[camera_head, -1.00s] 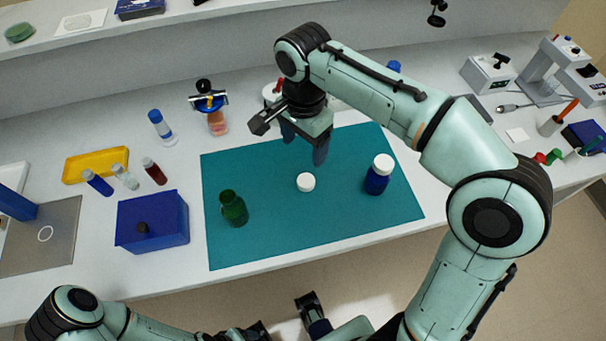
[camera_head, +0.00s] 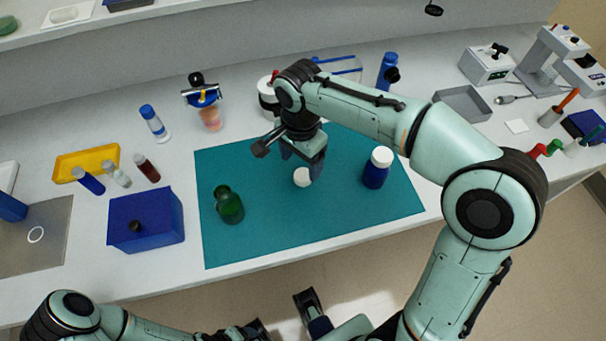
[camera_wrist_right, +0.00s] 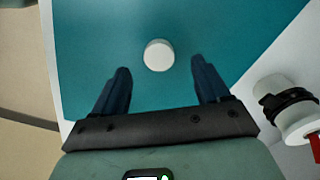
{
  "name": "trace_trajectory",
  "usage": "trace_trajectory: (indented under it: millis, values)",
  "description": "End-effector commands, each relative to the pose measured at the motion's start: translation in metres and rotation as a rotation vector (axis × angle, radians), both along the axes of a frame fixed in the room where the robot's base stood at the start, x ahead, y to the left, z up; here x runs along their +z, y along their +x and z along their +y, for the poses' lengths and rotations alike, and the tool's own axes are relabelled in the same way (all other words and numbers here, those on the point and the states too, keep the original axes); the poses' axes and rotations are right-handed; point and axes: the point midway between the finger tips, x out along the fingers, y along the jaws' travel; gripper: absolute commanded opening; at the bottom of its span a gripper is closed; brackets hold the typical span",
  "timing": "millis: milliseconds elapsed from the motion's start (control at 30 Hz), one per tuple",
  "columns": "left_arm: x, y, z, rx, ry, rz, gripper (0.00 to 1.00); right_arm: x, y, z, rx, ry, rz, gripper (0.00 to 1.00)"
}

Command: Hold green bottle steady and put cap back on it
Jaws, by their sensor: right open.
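The green bottle (camera_head: 229,205) stands upright and uncapped on the left part of the teal mat (camera_head: 270,240). A white cap (camera_head: 301,177) lies on the mat to the right of the bottle. My right gripper (camera_head: 302,168) is open just above the cap, partly covering it in the head view. In the right wrist view the cap (camera_wrist_right: 158,55) lies ahead of the two spread, empty fingers (camera_wrist_right: 160,80), between their lines. My left arm is at the bottom left, with dark gripper parts (camera_head: 250,332) at the bottom edge; its jaws are not clear.
A blue bottle with a white cap (camera_head: 377,168) stands on the mat right of my right gripper. A blue box (camera_head: 146,220) is left of the mat. A yellow tray (camera_head: 86,163) and small vials are farther left. The front of the mat is clear.

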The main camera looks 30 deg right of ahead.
Motion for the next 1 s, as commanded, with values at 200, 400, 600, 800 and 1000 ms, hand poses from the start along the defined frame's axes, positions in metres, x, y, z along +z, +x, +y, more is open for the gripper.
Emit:
trace_trajectory:
  millis: [200, 400, 600, 800, 1000]
  values:
    - [-0.004, 0.001, 0.0, 0.001, 0.001, -0.004, 0.7, -0.017, -0.001, -0.003, -0.001, 0.0, 0.003, 0.75]
    - [-0.01, 0.003, 0.0, 0.003, 0.001, -0.012, 0.7, -0.046, -0.001, -0.005, 0.0, 0.0, 0.004, 0.75]
    - [-0.01, 0.004, 0.0, 0.004, 0.002, -0.015, 0.7, -0.053, -0.001, -0.005, 0.0, 0.001, 0.0, 0.75]
    - [-0.01, 0.004, 0.0, 0.003, 0.002, -0.015, 0.7, -0.052, -0.001, -0.005, 0.0, 0.001, 0.0, 0.75]
    - [-0.01, 0.004, 0.0, 0.004, 0.002, -0.015, 0.7, -0.052, -0.001, -0.005, 0.0, 0.0, 0.0, 0.26]
